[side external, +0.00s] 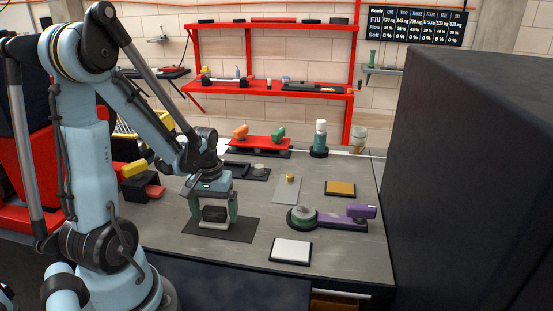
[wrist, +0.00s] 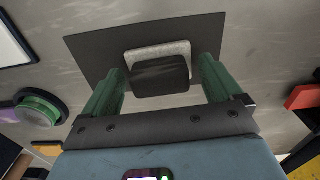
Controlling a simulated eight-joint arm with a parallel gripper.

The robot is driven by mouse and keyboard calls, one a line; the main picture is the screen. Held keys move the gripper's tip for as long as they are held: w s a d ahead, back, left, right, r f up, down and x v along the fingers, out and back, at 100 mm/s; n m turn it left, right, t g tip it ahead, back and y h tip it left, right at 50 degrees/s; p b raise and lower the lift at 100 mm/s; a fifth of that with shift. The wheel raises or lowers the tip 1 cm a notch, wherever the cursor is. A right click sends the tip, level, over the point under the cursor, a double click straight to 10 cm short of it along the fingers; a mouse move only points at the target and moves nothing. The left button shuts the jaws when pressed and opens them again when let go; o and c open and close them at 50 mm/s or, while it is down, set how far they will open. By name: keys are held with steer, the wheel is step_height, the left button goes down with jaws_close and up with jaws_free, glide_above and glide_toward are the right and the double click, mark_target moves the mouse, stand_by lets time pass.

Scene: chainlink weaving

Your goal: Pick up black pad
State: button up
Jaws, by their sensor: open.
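The black pad (side external: 214,212) sits over a flat dark mat (side external: 238,232) at the front left of the bench. In the wrist view, the black pad (wrist: 160,78) covers part of a light grey speckled piece (wrist: 158,50). My gripper (side external: 214,219) is directly above with its fingers pointing down, one on each side of the pad. In the wrist view, the green fingers of my gripper (wrist: 162,66) are open around the pad, with narrow gaps. I cannot tell whether the fingertips touch the mat.
A white pad on a dark base (side external: 291,251) lies front right of the mat. A round green-rimmed piece (side external: 302,217) and a purple-handled tool (side external: 358,212) stand to the right. A yellow pad (side external: 340,188) lies farther back. A large dark box (side external: 470,170) bounds the right.

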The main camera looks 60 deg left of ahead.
mark_target(216, 210)
steer(key=shift+c, duration=0.4)
steer(key=c, duration=1)
steer(key=shift+r, duration=0.15)
steer(key=shift+r, duration=0.5)
steer(key=r, duration=0.1)
steer(key=d+r, duration=0.1)
steer(key=r, duration=0.1)
steer(key=shift+r, duration=0.2)
steer(key=d+r, duration=0.2)
steer(key=d, duration=0.1)
steer(key=d+r, duration=0.2)
steer(key=d, duration=0.2)
steer(key=w+d+r, duration=0.1)
steer(key=d+r, duration=0.1)
steer(key=d, duration=0.1)
steer(key=shift+d+r, duration=0.15)
steer(key=shift+d, duration=0.2)
